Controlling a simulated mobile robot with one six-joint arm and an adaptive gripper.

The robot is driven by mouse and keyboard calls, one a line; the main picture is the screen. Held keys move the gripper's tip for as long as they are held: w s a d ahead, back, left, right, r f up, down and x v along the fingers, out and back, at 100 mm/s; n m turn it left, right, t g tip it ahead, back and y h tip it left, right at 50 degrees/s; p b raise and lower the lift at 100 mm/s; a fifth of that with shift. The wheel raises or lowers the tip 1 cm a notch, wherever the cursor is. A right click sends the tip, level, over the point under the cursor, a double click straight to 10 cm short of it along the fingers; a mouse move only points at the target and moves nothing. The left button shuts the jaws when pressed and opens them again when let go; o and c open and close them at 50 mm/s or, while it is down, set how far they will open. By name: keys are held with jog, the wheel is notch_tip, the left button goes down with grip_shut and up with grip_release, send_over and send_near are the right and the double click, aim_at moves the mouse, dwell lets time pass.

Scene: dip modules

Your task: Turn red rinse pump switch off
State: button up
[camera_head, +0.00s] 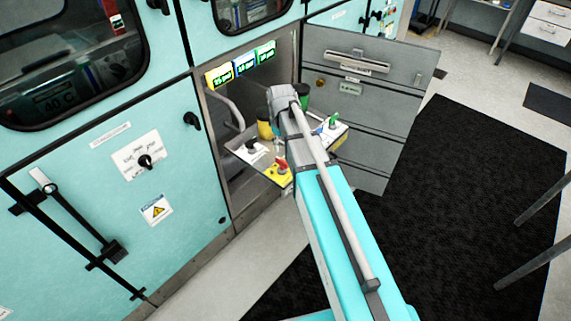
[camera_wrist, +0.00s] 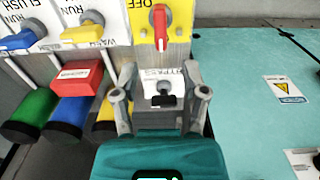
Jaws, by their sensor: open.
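The red switch (camera_head: 282,166) sits on a yellow plate (camera_head: 273,176) on the pulled-out panel in the head view. In the wrist view the red handle (camera_wrist: 160,26) points up and down on its yellow plate (camera_wrist: 181,18), with the word OFF upside down at its upper left. My gripper (camera_wrist: 161,93) is open and empty in the wrist view, below the red switch and apart from it. Its fingers stand either side of a white plate with a black switch (camera_wrist: 164,100); I cannot tell whether they touch it. My arm hides the gripper in the head view.
Blue (camera_wrist: 19,40) and yellow (camera_wrist: 82,35) switches stand left of the red one. Several coloured bottle-like parts, including a green one (camera_wrist: 27,113), lie below them. An open grey door (camera_head: 374,110) stands right of the panel. A turquoise cabinet wall (camera_head: 70,150) is at left.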

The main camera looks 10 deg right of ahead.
aim_at(282, 160)
jog(key=shift+f+b, duration=4.1)
jog(key=shift+f, duration=0.35)
